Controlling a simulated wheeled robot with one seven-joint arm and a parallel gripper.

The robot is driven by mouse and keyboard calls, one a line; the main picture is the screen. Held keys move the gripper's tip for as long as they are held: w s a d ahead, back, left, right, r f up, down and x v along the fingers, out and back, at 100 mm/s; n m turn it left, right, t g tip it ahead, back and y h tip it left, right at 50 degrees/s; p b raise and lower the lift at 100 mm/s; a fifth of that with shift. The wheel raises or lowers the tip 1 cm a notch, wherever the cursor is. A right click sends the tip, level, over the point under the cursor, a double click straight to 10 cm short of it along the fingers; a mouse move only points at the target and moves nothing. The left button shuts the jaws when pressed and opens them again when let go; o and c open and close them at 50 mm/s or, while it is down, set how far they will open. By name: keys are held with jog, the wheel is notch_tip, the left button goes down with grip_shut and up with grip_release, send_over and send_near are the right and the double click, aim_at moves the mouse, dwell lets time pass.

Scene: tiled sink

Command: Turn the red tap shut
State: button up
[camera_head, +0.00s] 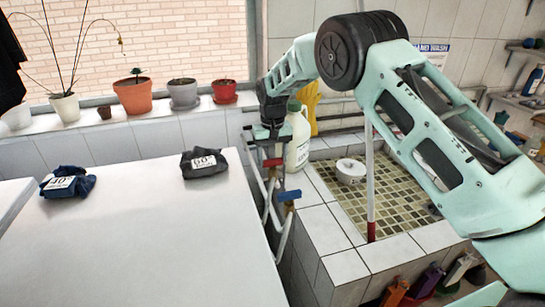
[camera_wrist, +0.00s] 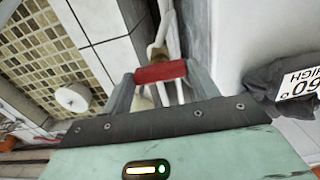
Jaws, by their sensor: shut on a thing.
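The red tap (camera_head: 273,162) has a bar-shaped handle on white piping between the white counter and the tiled sink. In the wrist view the red handle (camera_wrist: 160,72) spans the gap between my two grey fingers, one at each end. My gripper (camera_head: 271,150) reaches down to it from above and is shut on the handle. In the wrist view my gripper (camera_wrist: 162,80) hides part of the pipe below. The head view shows the fingers only small, and the handle's turn angle is hard to judge.
A blue tap (camera_head: 289,195) sits just in front and below. A white jug (camera_head: 297,137) stands close behind, to the right. The tiled sink (camera_head: 340,255) holds a white roll (camera_head: 350,170). Dark cloth bundles (camera_head: 204,163) lie on the white counter (camera_head: 150,240).

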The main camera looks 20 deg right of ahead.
aim_at(272, 159)
jog(key=shift+w+r, duration=0.1)
dwell(0.3)
jog(key=o, duration=1)
notch_tip(272, 159, up, 17)
jog(key=b, duration=0.3)
jog(key=shift+r, duration=0.15)
